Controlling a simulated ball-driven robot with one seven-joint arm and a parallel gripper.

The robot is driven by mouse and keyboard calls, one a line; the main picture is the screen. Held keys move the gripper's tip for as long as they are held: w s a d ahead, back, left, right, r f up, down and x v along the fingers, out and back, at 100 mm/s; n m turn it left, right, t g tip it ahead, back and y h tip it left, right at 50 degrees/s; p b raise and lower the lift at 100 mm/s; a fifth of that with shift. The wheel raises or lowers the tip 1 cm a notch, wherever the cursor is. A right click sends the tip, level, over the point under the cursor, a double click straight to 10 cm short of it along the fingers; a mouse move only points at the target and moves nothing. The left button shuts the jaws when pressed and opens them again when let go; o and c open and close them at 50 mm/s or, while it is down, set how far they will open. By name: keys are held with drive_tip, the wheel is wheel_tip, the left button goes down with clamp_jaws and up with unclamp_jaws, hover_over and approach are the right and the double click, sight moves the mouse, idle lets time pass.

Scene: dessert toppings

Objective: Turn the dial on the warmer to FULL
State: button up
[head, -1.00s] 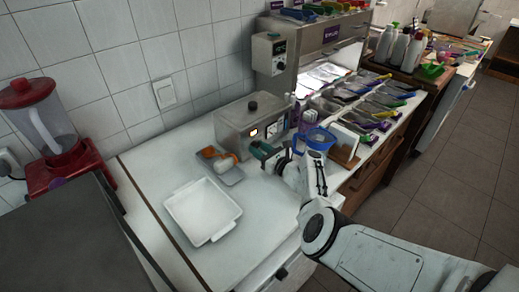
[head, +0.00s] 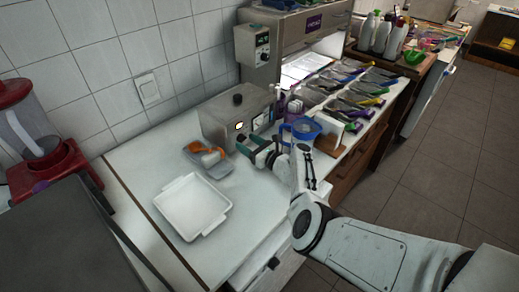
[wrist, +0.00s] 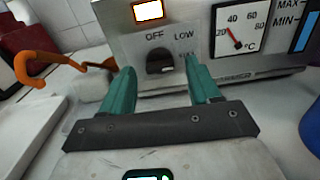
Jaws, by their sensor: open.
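The warmer (head: 218,122) is a grey metal box on the counter by the wall, with a black knob on top and a lit orange-white display. In the wrist view its front (wrist: 190,20) carries a black dial (wrist: 160,61) with OFF above it, LOW at upper right and a third label at right, partly hidden by a finger. A white mark shows low on the dial; I cannot tell its exact setting. My gripper (wrist: 161,75) is open, its teal fingers at left and right of the dial with nothing between them. In the head view my gripper (head: 257,148) is at the warmer's front.
A temperature gauge (wrist: 240,30) is right of the dial. An orange-handled tool (head: 207,151) lies on a small tray left of my gripper. A white dish (head: 192,207) sits on the counter in front. A blue container (head: 303,129) stands close at right.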

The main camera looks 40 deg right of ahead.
drive_tip(key=s+p, duration=0.2)
drive_tip(key=s, duration=0.7)
drive_tip(key=shift+s+d, duration=0.15)
drive_tip(key=shift+s, duration=0.1)
